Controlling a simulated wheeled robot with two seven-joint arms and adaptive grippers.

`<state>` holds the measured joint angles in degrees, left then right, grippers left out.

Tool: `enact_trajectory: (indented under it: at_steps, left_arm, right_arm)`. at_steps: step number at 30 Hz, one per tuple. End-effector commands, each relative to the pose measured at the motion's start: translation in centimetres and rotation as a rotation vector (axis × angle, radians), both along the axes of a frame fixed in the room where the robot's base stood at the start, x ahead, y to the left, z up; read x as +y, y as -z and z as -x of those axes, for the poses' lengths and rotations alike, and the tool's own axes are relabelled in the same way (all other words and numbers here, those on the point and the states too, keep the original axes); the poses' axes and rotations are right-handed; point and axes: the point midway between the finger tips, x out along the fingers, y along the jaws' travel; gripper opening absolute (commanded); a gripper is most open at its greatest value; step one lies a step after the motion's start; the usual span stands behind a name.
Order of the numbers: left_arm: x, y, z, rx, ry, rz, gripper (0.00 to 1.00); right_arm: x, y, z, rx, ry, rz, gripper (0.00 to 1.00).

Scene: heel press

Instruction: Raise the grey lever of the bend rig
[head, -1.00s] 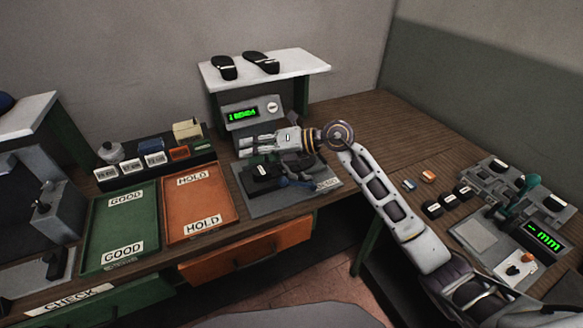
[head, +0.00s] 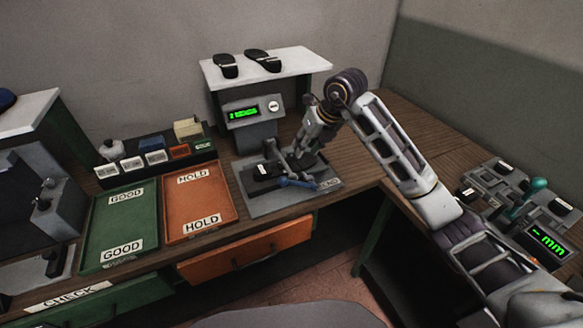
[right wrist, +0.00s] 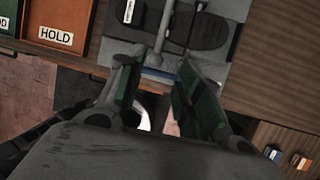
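The bend rig (head: 258,207) sits on the bench as a grey plate with a grey display box behind it. A black sandal-like piece (head: 266,171) lies on it. A grey lever arm (right wrist: 164,28) shows in the right wrist view, with a blue bar (right wrist: 158,76) at its near end. The bar looks low, close to the plate, in the head view (head: 297,183). My right gripper (head: 303,163) points down over the rig. Its fingers (right wrist: 162,66) are apart, with the bar's end between or just beyond them; contact cannot be told. My left gripper is out of view.
A green GOOD tray (head: 118,225) and an orange HOLD tray (head: 200,205) lie left of the rig. A white shelf (head: 300,63) with two sandals stands behind. A gauge with a green display (head: 546,240) is at right.

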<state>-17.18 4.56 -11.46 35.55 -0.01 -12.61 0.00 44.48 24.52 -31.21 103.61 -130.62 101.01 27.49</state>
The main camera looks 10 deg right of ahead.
Motion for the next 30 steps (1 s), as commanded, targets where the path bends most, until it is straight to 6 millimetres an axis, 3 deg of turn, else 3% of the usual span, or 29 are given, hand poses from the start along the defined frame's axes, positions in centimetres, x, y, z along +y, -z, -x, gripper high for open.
enact_trajectory:
  at_steps: [14,30]
  left_arm:
    - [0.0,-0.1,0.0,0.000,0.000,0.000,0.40]
    - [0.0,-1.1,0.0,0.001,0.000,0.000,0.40]
  right_arm:
    - [0.3,0.7,-0.2,0.001,-0.001,-0.003,0.35]
    - [2.1,6.3,-2.1,0.003,-0.001,-0.004,0.35]
